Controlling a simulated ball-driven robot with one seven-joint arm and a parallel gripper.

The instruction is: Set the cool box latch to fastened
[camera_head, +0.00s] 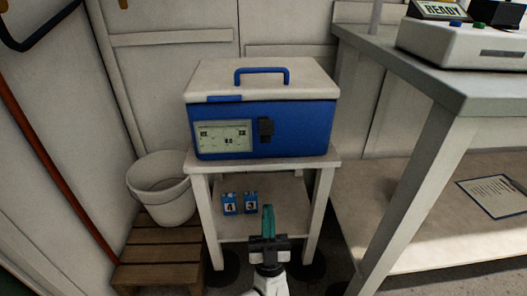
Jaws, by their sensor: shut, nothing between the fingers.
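The cool box (302,132) is blue with a white lid (215,76) and a blue carry handle (261,71). It stands on a small white stand, and its lid looks closed. A dark latch (266,130) sits on the front face, right of a pale label (224,137). I cannot tell from this view whether the latch is fastened. My gripper (268,210) is shut and empty, pointing up in front of the stand. It is below the latch in the picture and apart from the box.
A white bucket (160,187) rests on a wooden slatted step (160,250) at left. A grey-topped bench (440,80) with a sloping leg closes off the right.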

